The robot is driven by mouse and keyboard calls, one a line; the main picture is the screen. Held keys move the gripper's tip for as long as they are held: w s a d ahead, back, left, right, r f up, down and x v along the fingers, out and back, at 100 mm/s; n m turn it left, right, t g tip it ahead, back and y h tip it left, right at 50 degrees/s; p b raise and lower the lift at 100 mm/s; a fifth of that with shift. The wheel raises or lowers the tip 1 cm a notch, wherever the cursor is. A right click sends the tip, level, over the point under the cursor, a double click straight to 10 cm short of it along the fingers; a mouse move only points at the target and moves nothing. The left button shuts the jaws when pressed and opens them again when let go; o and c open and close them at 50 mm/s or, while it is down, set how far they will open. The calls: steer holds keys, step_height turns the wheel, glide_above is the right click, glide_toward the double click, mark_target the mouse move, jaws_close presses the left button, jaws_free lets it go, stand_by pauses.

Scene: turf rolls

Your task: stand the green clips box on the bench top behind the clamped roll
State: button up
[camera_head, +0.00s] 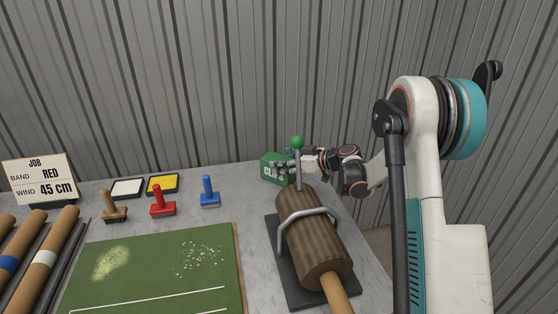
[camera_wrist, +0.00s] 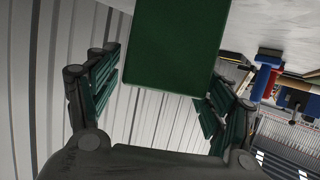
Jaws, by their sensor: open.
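The green clips box (camera_head: 270,169) is upright at the back of the bench top, behind the clamped brown roll (camera_head: 318,242). Its base appears to rest on the bench, partly hidden by my gripper and the clamp. My gripper (camera_head: 288,168) reaches in from the right at the box. In the wrist view the box (camera_wrist: 175,40) fills the top middle as a plain dark green face. The open fingers of my gripper (camera_wrist: 163,80) stand on either side of it, with a gap at the left finger; the right finger is close to its edge.
The clamp lever with a green knob (camera_head: 298,142) rises right beside my gripper. A corrugated wall (camera_head: 200,80) is close behind the bench.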

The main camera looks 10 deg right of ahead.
steer(key=p+v, duration=0.2)
steer(key=v, duration=0.7)
steer(key=shift+s+d, duration=0.15)
